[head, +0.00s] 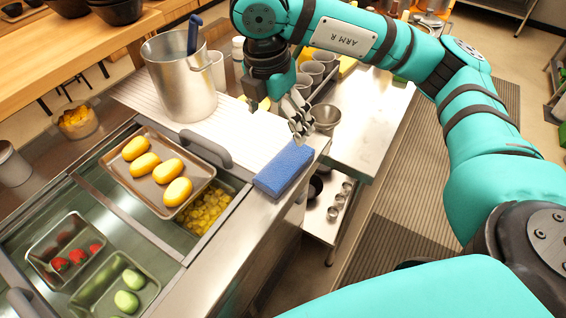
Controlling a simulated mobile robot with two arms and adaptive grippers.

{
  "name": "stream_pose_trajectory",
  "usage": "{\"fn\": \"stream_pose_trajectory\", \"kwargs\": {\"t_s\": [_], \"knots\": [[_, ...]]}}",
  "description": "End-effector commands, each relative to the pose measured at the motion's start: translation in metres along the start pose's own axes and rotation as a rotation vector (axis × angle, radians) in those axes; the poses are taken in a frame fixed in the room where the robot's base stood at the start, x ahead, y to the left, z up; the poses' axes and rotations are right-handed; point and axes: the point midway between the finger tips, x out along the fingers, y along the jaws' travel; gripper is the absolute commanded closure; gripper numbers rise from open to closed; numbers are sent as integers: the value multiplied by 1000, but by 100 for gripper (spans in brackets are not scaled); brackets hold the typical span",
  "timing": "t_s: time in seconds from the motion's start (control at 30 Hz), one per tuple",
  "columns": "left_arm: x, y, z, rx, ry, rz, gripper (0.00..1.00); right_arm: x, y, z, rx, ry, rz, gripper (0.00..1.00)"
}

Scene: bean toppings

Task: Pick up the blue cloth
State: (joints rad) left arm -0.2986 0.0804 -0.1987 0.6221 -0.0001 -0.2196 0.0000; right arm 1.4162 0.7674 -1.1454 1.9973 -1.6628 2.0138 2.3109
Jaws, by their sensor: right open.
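The blue cloth (283,170) is a folded rectangular block. It lies on the counter's right edge, at the lower right corner of the white ribbed board. My right gripper (299,128) is open and empty above and slightly behind the cloth, pointing down. It appears apart from the cloth. My left gripper is not in view.
A large steel pot (180,85) with a dark-handled utensil stands behind left on the white ribbed board (240,130). A tray (137,193) of several yellow items sits left of the cloth, near a grey handle (206,148). Grey cups (313,72) stand behind the gripper.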

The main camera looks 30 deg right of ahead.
Motion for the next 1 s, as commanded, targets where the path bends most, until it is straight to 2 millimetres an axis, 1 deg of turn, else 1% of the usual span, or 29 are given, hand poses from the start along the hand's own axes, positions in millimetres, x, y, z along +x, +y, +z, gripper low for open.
{"fn": "stream_pose_trajectory", "kwargs": {"t_s": [0.03, 0.1, 0.3, 0.4, 0.5, 0.63, 0.73, 0.87, 0.9, 1.0], "knots": [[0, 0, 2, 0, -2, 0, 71, 13, -1, -2, -2, 6, -6, 6], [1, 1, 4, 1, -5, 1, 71, 27, -1, -2, -2, 7, -6, 6], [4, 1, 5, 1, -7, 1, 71, 67, -1, -3, -3, 9, -4, 6], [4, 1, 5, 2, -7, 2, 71, 83, -1, -2, -3, 8, -3, 6], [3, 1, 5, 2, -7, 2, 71, 94, 0, -2, -4, 6, -1, 6], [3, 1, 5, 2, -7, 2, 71, 100, 0, -2, -4, 5, 0, 6], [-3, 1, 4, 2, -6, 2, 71, 108, -2, -2, -4, 6, -3, 6], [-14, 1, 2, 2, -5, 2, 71, 127, -4, -3, -4, 5, -4, 6], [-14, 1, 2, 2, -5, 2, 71, 135, -3, -4, -4, 7, -4, 6], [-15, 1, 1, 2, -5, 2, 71, 146, -3, -4, -4, 6, -1, 6]]}}
